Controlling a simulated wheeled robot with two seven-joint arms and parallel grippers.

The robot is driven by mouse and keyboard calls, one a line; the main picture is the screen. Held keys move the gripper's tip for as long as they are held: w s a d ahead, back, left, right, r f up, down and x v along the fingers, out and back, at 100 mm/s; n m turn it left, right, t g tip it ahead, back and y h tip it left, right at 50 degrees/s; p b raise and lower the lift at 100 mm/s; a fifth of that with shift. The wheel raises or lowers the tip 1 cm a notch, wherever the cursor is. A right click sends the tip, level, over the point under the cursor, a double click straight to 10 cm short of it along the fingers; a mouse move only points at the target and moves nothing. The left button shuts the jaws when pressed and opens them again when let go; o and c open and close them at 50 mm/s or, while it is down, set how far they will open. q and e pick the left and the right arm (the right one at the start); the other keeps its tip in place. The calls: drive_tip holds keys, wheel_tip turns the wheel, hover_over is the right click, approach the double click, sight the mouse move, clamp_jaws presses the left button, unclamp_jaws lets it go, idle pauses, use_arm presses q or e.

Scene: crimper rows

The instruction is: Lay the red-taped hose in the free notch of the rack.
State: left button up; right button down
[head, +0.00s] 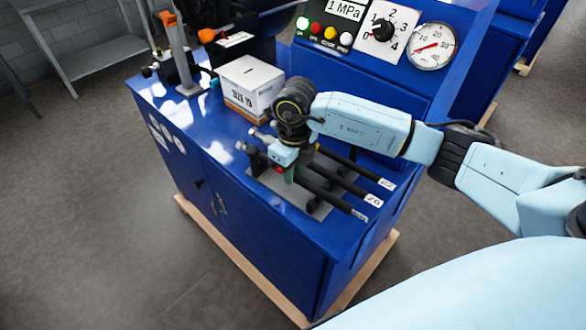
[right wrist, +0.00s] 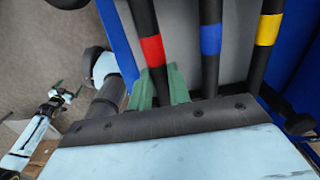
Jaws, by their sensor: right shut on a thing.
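My right gripper (head: 287,172) is over the rack (head: 322,208) on the blue cabinet. Its green fingers (right wrist: 160,88) are shut on the red-taped hose (right wrist: 153,52), just below the red tape. That hose (head: 325,194) is the nearest of three dark hoses in the head view and runs roughly parallel to the others. The blue-taped hose (right wrist: 210,42) and the yellow-taped hose (right wrist: 268,32) lie to its right in the wrist view. My gripper hides the notches, so I cannot tell whether the red-taped hose touches the rack. My left gripper (right wrist: 67,90) shows small, open and empty, in the wrist view.
A white box (head: 248,88) stands on the cabinet top (head: 215,150) behind the rack. A blue control panel (head: 360,108) with a dial and gauge rises behind. Orange-handled tools (head: 178,45) stand at the far left. The cabinet's left top is partly clear.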

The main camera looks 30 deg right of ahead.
drive_tip(key=shift+f+b, duration=0.35)
drive_tip(key=shift+f, duration=0.05)
drive_tip(key=c, duration=1.2)
unclamp_jaws()
drive_tip(key=shift+c, duration=0.2)
drive_tip(key=shift+r+p, duration=2.2)
drive_tip(key=shift+r, duration=0.85)
